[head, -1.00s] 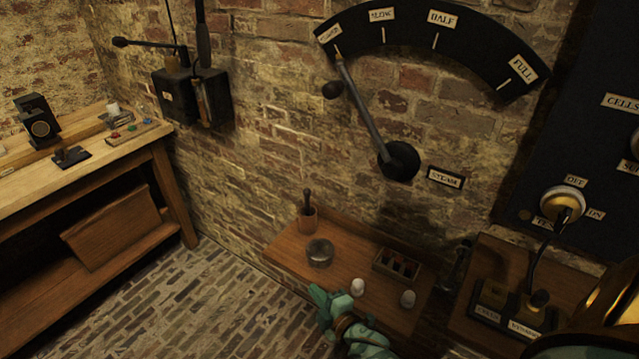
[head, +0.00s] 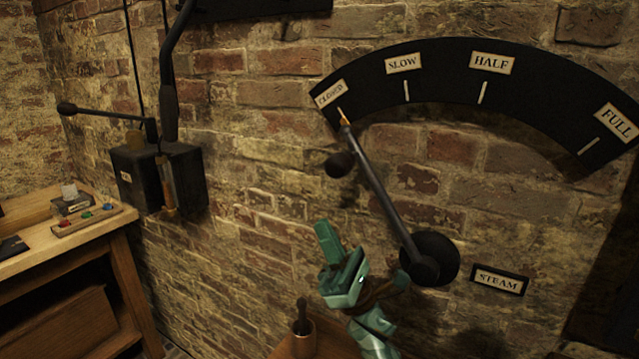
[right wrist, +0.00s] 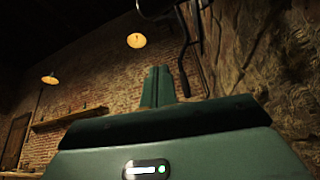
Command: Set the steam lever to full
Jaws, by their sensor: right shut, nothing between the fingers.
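The steam lever (head: 378,190) is a dark rod on a round black pivot (head: 436,258) on the brick wall. Its brass tip points at the CLOSED mark on the black curved scale (head: 448,82). A dark round knob (head: 340,164) sits near its upper end. The scale also reads SLOW, HALF and FULL (head: 615,122). My green right gripper (head: 325,238) is shut and empty, below the knob and left of the rod, apart from the knob. Its shut fingers also show in the right wrist view (right wrist: 157,86). My left gripper is out of view.
A STEAM plate (head: 498,280) is right of the pivot. A black wall box (head: 160,178) with a lever hangs at left, above a wooden bench (head: 125,240).

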